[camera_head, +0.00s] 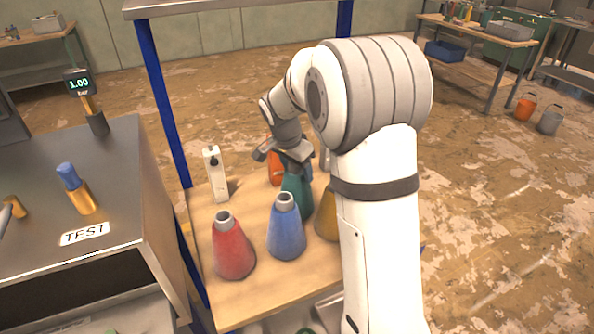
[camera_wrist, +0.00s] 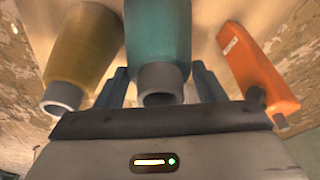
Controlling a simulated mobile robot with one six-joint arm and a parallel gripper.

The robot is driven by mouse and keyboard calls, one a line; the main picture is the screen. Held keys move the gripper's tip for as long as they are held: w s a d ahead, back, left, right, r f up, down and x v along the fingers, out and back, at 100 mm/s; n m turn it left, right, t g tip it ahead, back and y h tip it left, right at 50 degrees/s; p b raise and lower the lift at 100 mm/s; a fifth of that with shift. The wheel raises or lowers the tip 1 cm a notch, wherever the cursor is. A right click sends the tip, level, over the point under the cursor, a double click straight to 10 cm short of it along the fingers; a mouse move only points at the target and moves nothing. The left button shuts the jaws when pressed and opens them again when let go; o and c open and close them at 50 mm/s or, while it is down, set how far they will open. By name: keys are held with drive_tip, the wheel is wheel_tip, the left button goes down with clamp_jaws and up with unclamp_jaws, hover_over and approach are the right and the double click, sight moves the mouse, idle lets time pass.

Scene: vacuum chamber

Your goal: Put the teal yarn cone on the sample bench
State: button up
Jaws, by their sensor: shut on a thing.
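The teal yarn cone (camera_head: 299,197) is upright at the wooden shelf, partly hidden behind the blue cone. My gripper (camera_head: 294,168) reaches down over its top and is shut on it. In the wrist view the teal cone (camera_wrist: 158,42) with its grey tip lies between the two fingers of my gripper (camera_wrist: 160,88). I cannot tell whether its base touches the shelf. Nothing readable names a sample bench; wooden benches stand at the back right (camera_head: 480,35) and back left (camera_head: 35,40).
The shelf (camera_head: 236,300) also holds a red cone (camera_head: 233,248), a blue cone (camera_head: 286,232), a yellow cone (camera_head: 326,222), an orange object (camera_head: 275,172) and a white one (camera_head: 215,175). Blue posts (camera_head: 160,95) frame it. A TEST-labelled cabinet (camera_head: 120,170) is left. Buckets (camera_head: 525,106) stand right.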

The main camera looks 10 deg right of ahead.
drive_tip(key=shift+f, duration=0.6)
drive_tip(key=o, duration=1.8)
drive_tip(key=shift+o, duration=0.2)
drive_tip(key=shift+r, duration=0.1)
drive_tip(key=v, duration=1.2)
drive_tip(key=s+f+n, duration=0.1)
drive_tip(key=s+n, duration=0.2)
drive_tip(key=s, duration=0.6)
drive_tip(key=s+d+f+n+y, duration=0.1)
drive_tip(key=s+n, duration=0.3)
drive_tip(key=s, duration=0.5)
drive_tip(key=s+d+f+n+t+y, duration=0.1)
drive_tip(key=s+f+n, duration=0.2)
drive_tip(key=s, duration=0.6)
drive_tip(key=shift+s+n+b, duration=0.3)
drive_tip(key=shift+n, duration=0.3)
